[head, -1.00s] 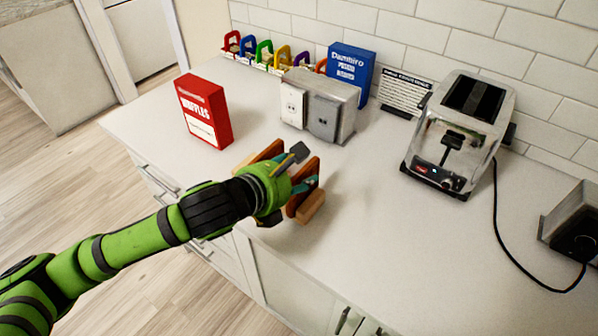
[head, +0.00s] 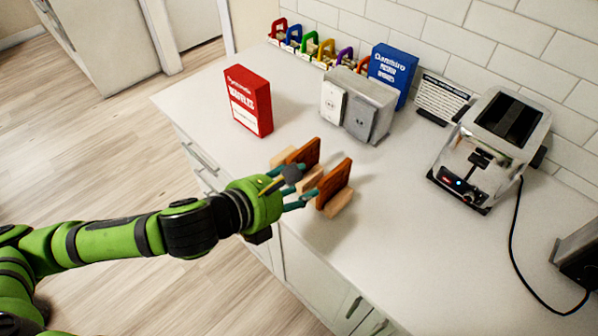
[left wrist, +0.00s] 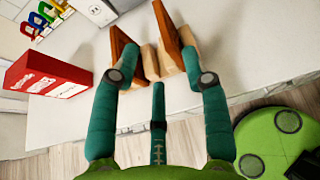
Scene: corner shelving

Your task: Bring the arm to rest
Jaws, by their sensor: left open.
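My left gripper (head: 293,187) reaches in from the left over the counter's front edge. Its teal fingers are spread and hold nothing. In front of them stands a wooden holder with two upright brown boards, the right one (head: 334,184) and the left one (head: 306,153), and pale wood blocks at their feet. In the left wrist view the gripper (left wrist: 162,82) is open, with the brown boards (left wrist: 168,32) just beyond its fingertips. I cannot tell whether a fingertip still touches the holder. My right gripper is not in view.
A red waffles box (head: 249,101) stands behind the gripper on the white counter (head: 420,265). A grey outlet box (head: 358,104), a blue box (head: 392,73), coloured padlock-like items (head: 310,45) and a toaster (head: 492,150) with a black cord stand farther back. Open floor lies left.

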